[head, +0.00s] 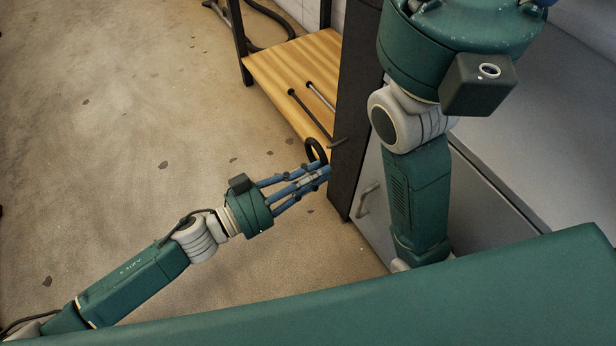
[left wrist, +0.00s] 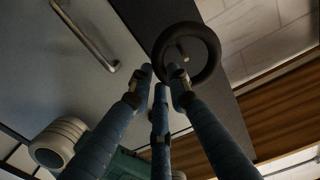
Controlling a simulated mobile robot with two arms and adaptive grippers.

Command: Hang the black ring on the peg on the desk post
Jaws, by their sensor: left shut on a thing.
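The black ring (head: 311,142) is held at its lower edge by my left gripper (head: 325,173), near the dark desk post (head: 355,90). The ring also shows in the left wrist view (left wrist: 214,50), just beyond the blue fingertips (left wrist: 163,76). The peg (head: 338,142) sticks out from the post just right of the ring. In the left wrist view, the peg (left wrist: 182,51) shows inside the ring's opening. I cannot tell whether its end passes through the ring. My right gripper is out of view.
A grey cabinet with a metal handle (head: 368,200) is right of the post. Open concrete floor (head: 120,110) lies to the left.

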